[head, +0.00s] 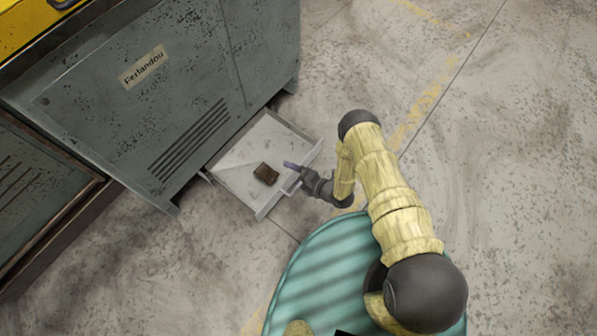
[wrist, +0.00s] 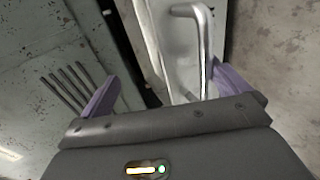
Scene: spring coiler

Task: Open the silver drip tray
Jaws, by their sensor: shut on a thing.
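The silver drip tray (head: 237,176) is pulled out from under the grey machine, low over the floor, with its inside showing in the head view. My gripper (head: 292,167) is at the tray's front wall, shut on its handle. In the wrist view the bent metal handle (wrist: 203,45) runs down beside the right purple finger of my gripper (wrist: 166,82). The tray's front face (wrist: 170,45) shows beside the handle. The exact contact between fingers and handle is partly hidden.
A small dark brown block (head: 266,174) lies inside the tray. The grey machine body (head: 150,95), with slots and a name label, stands behind the tray. The concrete floor (head: 500,150) to the right is clear.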

